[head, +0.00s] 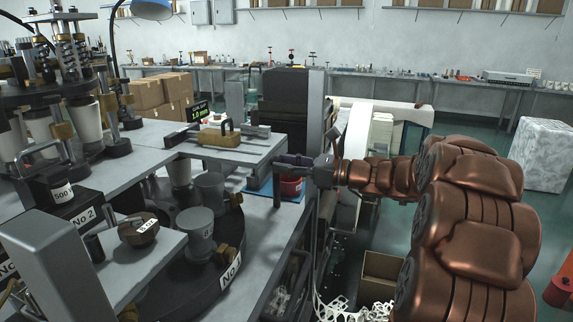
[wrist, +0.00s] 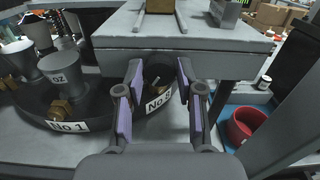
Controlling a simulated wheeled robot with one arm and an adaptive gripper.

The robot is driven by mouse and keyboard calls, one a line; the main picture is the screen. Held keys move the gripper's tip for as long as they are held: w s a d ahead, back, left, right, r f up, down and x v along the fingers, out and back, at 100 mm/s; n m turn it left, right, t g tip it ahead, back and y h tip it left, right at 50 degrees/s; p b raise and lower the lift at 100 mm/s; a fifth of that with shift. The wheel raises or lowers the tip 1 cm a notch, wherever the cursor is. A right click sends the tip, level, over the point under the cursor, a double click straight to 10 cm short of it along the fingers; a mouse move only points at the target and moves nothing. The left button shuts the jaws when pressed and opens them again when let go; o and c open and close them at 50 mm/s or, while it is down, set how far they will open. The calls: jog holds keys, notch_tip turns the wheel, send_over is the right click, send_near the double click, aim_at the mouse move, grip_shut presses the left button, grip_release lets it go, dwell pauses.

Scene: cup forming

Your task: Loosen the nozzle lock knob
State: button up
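My gripper (head: 293,160) is at the end of my copper-coloured arm, beside the right edge of the machine table. In the wrist view my gripper (wrist: 159,72) is open, its purple-padded fingers apart with nothing held. Between and beyond the fingers, under a grey plate, is a dark turntable station with a "No 8" label (wrist: 158,103) and a small rod or knob, partly hidden. A brass knob (wrist: 61,110) sits beside the "No 1" label; brass knobs also show on the turntable in the head view (head: 222,256). I cannot tell which knob is the nozzle lock knob.
The grey plate (wrist: 185,42) overhangs just ahead of the fingertips. A red container (wrist: 245,125) stands on a blue mat (wrist: 226,112) to the right. Grey cups (head: 194,222) stand on the turntable. A brass block with a handle (head: 219,138) is on the upper plate.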

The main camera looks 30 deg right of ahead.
grip_shut()
jog(key=shift+n+b, duration=0.3)
jog(key=shift+b, duration=0.1)
jog(key=shift+a+f+n+b, duration=0.1)
jog(key=shift+f+n+b, duration=0.05)
jog(key=shift+n+b, duration=5.05)
jog(key=shift+f+n+b, duration=0.1)
jog(key=shift+n+b, duration=5.1)
